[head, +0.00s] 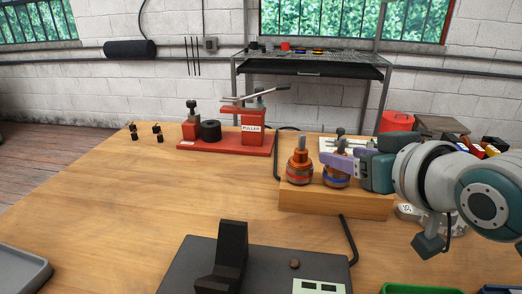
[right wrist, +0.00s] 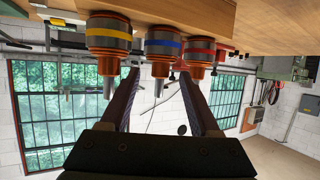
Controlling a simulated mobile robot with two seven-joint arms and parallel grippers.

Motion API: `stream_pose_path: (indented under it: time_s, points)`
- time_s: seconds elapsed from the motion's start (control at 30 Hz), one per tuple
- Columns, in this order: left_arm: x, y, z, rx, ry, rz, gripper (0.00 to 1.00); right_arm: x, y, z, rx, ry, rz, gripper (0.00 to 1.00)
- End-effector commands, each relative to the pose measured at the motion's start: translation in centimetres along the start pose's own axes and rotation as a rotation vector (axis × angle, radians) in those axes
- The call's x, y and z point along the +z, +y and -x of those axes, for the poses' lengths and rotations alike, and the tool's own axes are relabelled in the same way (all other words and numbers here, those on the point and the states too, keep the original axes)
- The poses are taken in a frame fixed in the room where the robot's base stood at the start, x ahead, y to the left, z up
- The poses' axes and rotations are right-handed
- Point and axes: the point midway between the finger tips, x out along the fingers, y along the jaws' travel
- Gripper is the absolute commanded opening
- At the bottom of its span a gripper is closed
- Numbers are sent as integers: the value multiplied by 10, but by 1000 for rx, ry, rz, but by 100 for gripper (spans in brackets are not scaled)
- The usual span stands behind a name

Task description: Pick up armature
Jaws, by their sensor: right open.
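Armatures with copper-orange bodies and grey shafts stand upright on a wooden block (head: 350,203). In the head view the red-banded armature (head: 299,170) is clear of my gripper. The blue-banded armature (head: 337,178) is partly covered by my right gripper (head: 335,155). The upside-down right wrist view shows the yellow-banded armature (right wrist: 108,38), the blue-banded one (right wrist: 165,46) and the red-banded one (right wrist: 198,52). My right gripper is open, and the blue-banded armature's shaft appears between its fingers. I cannot tell whether they touch. The yellow-banded armature is hidden behind my right arm in the head view.
A red puller press (head: 240,140) stands at the back centre. A dark pad (head: 275,270) with a black upright piece (head: 231,250) lies in front. A red canister (head: 397,122) and boxes are at the back right. The left of the wooden table (head: 110,205) is mostly clear.

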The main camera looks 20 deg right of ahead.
Motion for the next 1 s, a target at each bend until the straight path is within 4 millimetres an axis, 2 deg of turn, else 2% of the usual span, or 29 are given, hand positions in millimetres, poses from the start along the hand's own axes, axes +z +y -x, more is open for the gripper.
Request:
stream_pose_path:
  time_s: [0.03, 0.17, 0.43, 1.0]
  points:
    - [1, 0, -4, 0, 0, 0, 50, 2, 0, -9, 0, 2, 0, 63]
    - [2, 0, -6, 0, 1, 0, 50, 1, 0, -22, -1, 1, 0, 63]
    - [1, 0, -5, 0, 1, 0, 50, 1, 0, -24, -1, 0, 1, 63]
    - [1, 0, -5, 0, 2, 0, 50, 1, 0, -24, 0, 0, 1, 0]
